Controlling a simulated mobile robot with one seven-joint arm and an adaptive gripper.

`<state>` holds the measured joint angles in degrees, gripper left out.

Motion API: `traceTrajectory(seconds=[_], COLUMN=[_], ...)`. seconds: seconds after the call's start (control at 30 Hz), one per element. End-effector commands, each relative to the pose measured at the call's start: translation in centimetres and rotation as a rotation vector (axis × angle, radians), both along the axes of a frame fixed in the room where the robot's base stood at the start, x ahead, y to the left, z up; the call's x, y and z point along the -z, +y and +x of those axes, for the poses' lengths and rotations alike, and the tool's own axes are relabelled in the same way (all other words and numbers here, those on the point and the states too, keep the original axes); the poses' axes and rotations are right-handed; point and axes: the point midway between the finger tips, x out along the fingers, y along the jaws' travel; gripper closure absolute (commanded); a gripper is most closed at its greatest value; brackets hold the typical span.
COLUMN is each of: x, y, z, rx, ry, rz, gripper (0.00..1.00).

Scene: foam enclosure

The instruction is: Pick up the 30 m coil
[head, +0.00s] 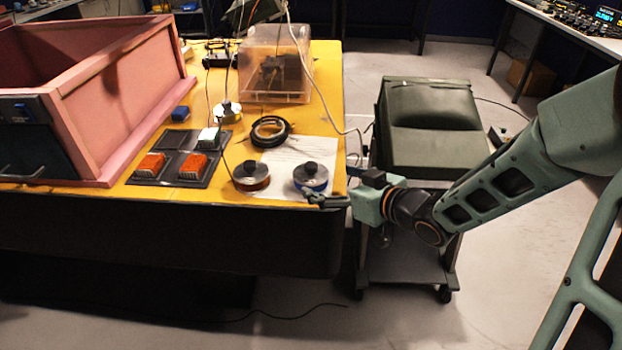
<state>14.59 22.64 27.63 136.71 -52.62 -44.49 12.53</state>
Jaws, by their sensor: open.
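A blue spool with a black knob (311,182) stands upright on the white sheet near the table's front right corner. An orange-brown spool with a black knob (251,179) stands to its left. A black cable coil (270,131) lies flat behind them. A third spool, silver with a dark knob (227,112), stands further back. No length marking is readable, so I cannot tell which is the 30 m coil. My gripper (313,199) is at the table's front edge, just in front of the blue spool. It is open and small in view; I cannot tell whether it touches the spool.
The yellow table (200,195) holds a black tray (184,158) with orange-and-white blocks, a pink foam enclosure (128,100) at left and a clear box (275,70) behind. A cart with a green case (428,120) stands close to the table's right side. A cable trails nearby.

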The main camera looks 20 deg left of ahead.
Motion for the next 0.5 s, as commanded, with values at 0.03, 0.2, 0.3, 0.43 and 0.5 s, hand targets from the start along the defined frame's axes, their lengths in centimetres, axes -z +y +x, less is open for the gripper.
traceTrajectory(seconds=[0.03,0.2,0.3,0.43,0.5], x=[0.5,0.8,1.2,1.8,2.1], y=[0.7,1.6,2.5,4.4,5.1], z=[0.3,1.1,1.5,2.2,2.8], rx=[-0.003,0.000,-0.002,-0.003,-0.001], ry=[0.000,-0.001,-0.002,-0.001,-0.002], rz=[0.000,-0.001,-0.001,0.000,0.000], gripper=[0.17,0.17,0.17,0.17,0.17])
